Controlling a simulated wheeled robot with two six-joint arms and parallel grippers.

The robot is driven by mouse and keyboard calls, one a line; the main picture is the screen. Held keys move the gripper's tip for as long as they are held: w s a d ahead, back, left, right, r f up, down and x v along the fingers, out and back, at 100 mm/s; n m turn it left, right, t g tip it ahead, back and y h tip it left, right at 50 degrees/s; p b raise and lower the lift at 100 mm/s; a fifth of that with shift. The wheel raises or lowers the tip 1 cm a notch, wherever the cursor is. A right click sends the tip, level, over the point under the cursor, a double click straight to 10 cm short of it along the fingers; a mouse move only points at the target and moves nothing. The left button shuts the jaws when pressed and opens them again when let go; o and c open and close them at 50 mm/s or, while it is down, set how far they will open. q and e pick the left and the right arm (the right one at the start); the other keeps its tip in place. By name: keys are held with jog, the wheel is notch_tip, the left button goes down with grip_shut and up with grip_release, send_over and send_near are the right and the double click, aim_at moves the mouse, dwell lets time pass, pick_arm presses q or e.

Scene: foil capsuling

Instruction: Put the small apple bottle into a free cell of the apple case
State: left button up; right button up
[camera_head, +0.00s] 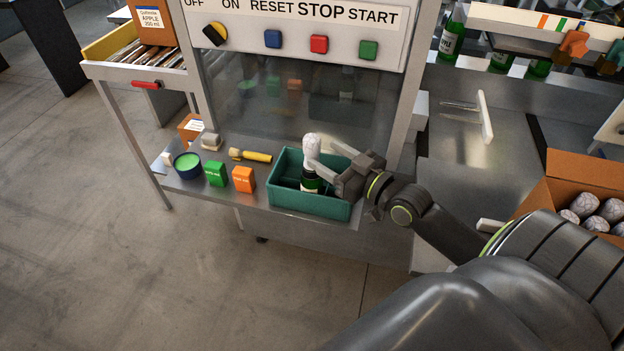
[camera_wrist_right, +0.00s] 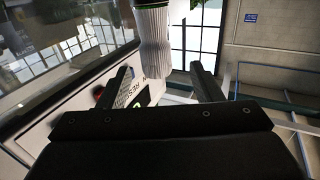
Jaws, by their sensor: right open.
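A small dark green bottle (camera_head: 311,182) with a white foil capsule (camera_head: 311,146) over its neck stands in the green bin (camera_head: 310,206) on the machine's front shelf. My right gripper (camera_head: 322,157) is open at the bottle's neck. In the right wrist view the white capsule (camera_wrist_right: 154,50) shows between the open fingers of my right gripper (camera_wrist_right: 161,72), with gaps at both sides. An open cardboard case (camera_head: 577,165) at the right holds several foil-topped bottles; its label is not visible. A box labelled APPLE (camera_head: 150,22) stands at the upper left. My left gripper is not in view.
The shelf also carries a dark blue tub with green contents (camera_head: 188,165), a green box (camera_head: 215,174), an orange box (camera_head: 243,179) and a yellow-handled brush (camera_head: 251,156). The machine's button panel (camera_head: 292,30) rises behind. Bare metal counter (camera_head: 465,165) lies between bin and case.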

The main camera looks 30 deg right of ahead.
aim_at(317, 151)
jog(key=x, duration=0.2)
jog(key=shift+w, duration=0.3)
jog(key=shift+w+a+f, duration=0.1)
jog(key=shift+w+f, duration=0.1)
jog(key=shift+w, duration=0.3)
jog(key=x, duration=0.4)
jog(key=shift+w+f, duration=0.2)
jog(key=shift+f, duration=0.1)
jog(key=shift+s, duration=0.1)
jog(key=shift+r, duration=0.1)
grip_shut()
